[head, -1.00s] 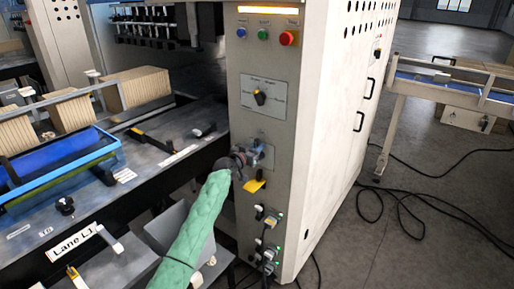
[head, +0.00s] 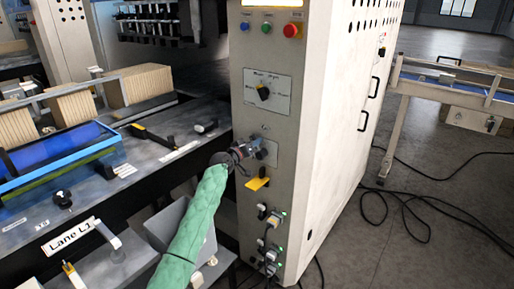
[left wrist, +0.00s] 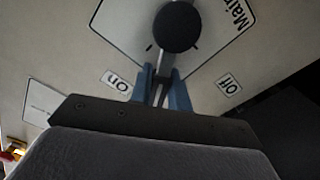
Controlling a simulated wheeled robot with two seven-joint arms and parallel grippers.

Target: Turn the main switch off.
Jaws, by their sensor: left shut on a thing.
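The main switch is on the front panel of the white cabinet (head: 317,150). In the left wrist view its round black knob (left wrist: 177,27) sits on a plate marked "Main", and a lever runs down from it. The lever points between the "On" label (left wrist: 116,82) on the left and the "Off" label (left wrist: 229,83) on the right. My left gripper (head: 250,149) is at the switch, its blue fingers (left wrist: 162,86) shut on the lever. In the head view the hand partly hides the switch. My right gripper is out of view.
Above the switch are a rotary selector (head: 263,92) and a red button (head: 292,30). Below it are a yellow handle (head: 257,184) and plugged-in cables (head: 270,219). A lane table with a blue tray (head: 62,158) stands left. Cables lie on the floor at right.

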